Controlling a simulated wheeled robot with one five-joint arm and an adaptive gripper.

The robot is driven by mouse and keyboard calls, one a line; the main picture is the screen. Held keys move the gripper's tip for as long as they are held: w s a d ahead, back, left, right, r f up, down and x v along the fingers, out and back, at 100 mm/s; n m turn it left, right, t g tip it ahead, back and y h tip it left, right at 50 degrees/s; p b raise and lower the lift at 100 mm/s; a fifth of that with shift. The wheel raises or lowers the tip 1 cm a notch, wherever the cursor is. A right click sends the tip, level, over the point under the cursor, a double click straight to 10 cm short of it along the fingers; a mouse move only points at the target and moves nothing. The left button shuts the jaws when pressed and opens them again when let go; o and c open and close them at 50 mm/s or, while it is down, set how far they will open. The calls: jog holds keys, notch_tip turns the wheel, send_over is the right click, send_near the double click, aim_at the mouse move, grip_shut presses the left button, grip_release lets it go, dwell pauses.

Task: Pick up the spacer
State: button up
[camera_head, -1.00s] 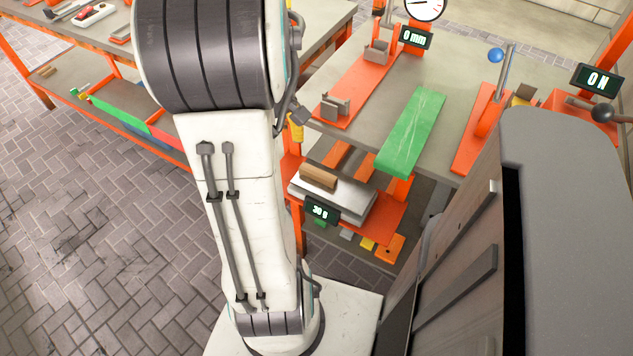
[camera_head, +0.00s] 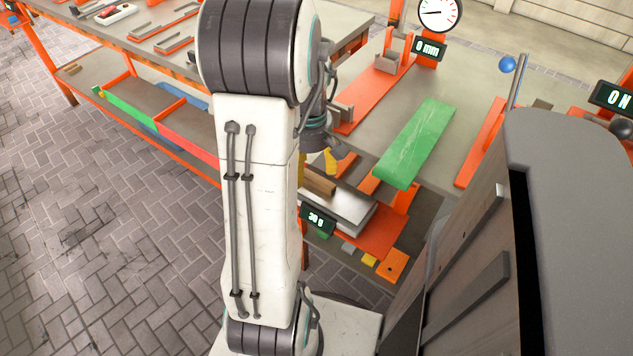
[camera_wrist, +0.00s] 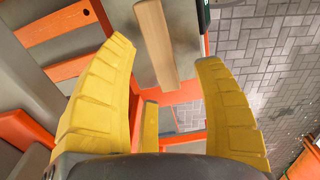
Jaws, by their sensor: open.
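A plain tan wooden block, likely the spacer (camera_head: 318,182), lies on the pale metal plate of a scale (camera_head: 347,207). Part of it is hidden behind my arm in the head view. My gripper (camera_head: 335,160), with yellow fingers, is open just above and behind the block in that view. In the wrist view the block (camera_wrist: 155,42) lies beyond the fingertips, between the two spread fingers of my gripper (camera_wrist: 166,52), slightly tilted. The fingers do not appear to touch it.
A green board (camera_head: 417,142) stands on the grey bench right of the scale. Orange fixtures, a dial gauge (camera_head: 438,14) and a blue ball (camera_head: 507,64) are further back. Small coloured pieces (camera_head: 392,265) lie below the scale. Another bench (camera_head: 150,60) is at the left.

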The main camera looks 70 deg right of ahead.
jog(key=shift+f, duration=0.9)
jog(key=shift+o, duration=0.2)
jog(key=c, duration=1.1)
jog(key=shift+c, duration=0.4)
